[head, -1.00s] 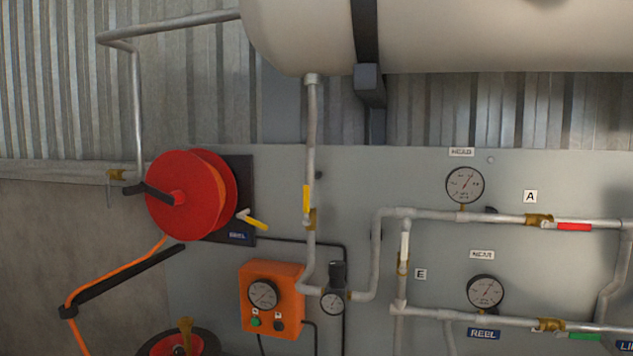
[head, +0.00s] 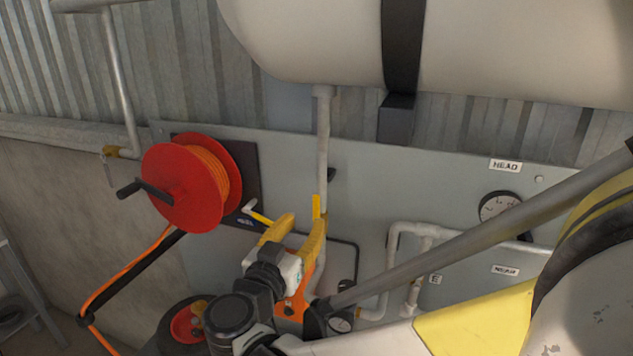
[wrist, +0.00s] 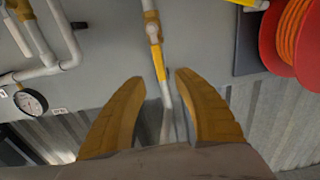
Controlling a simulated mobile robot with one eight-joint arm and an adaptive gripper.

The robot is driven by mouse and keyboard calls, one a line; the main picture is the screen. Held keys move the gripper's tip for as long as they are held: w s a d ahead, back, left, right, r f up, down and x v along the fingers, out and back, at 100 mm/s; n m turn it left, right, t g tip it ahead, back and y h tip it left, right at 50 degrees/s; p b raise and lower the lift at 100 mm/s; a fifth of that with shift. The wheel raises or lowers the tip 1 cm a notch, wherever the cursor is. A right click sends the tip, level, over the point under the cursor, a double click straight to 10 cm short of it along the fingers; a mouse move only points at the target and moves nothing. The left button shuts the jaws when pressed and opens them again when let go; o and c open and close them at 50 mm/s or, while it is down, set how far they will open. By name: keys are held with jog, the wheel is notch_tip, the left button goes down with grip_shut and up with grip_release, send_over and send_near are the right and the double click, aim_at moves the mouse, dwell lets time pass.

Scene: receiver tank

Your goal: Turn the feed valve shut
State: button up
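A valve with a yellow lever (head: 317,205) sits on the vertical pipe (head: 323,140) under the tank; I see no label naming it as the feed valve. In the wrist view its brass body (wrist: 153,27) shows, with the yellow lever (wrist: 159,62) lying along the pipe. My gripper (head: 296,222) is in front of this pipe, its yellow fingers apart. In the wrist view my gripper (wrist: 154,82) is open and empty, with the lever's end and pipe appearing between the fingertips. No contact shows. In the head view a finger hides the valve body.
A red hose reel (head: 190,185) with a crank is to the left, with another yellow lever (head: 262,217) beside it. An orange box (head: 293,305) is partly hidden behind my gripper. White pipes and gauges (head: 498,207) are to the right. The tank (head: 300,50) hangs above.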

aim_at(316, 207)
jog(key=x, duration=0.8)
jog(key=shift+f, duration=0.1)
grip_shut()
